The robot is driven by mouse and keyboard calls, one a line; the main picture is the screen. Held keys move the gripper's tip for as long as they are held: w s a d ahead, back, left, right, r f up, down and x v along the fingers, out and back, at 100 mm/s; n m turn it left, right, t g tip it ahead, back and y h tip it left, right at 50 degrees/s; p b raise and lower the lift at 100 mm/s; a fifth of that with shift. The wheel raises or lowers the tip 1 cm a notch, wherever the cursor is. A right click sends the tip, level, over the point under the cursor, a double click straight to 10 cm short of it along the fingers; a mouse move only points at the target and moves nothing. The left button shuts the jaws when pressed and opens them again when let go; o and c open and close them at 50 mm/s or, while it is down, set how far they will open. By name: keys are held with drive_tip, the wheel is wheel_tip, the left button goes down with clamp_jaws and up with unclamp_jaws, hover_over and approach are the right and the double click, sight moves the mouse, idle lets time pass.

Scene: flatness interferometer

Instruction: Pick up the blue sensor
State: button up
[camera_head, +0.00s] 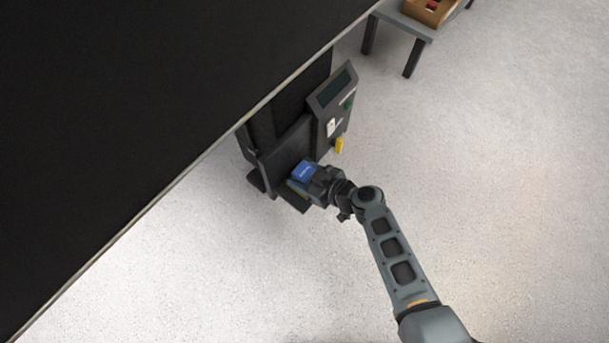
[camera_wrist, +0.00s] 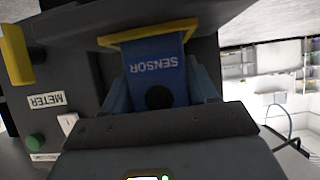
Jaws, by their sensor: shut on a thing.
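The blue sensor (camera_head: 303,172) is at the front of a dark machine, at the end of my arm. In the wrist view the sensor (camera_wrist: 158,72) shows the upside-down word SENSOR, a dark round spot and a yellow edge strip at its far end. My gripper (camera_head: 311,179) is shut on the sensor, with a finger on each side of it in the wrist view. The lower part of the sensor is hidden by the gripper body. I cannot tell whether the sensor still touches the machine.
The dark machine (camera_head: 286,146) has a side panel with a screen (camera_head: 336,90), a green button (camera_wrist: 35,142), a METER label (camera_wrist: 46,101) and a yellow part (camera_head: 339,145). A large black surface fills the upper left. A grey table (camera_head: 408,24) with a box stands top right. Floor at right is clear.

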drive_tip(key=c, duration=0.4)
drive_tip(key=shift+c, duration=0.7)
drive_tip(key=shift+r, duration=0.1)
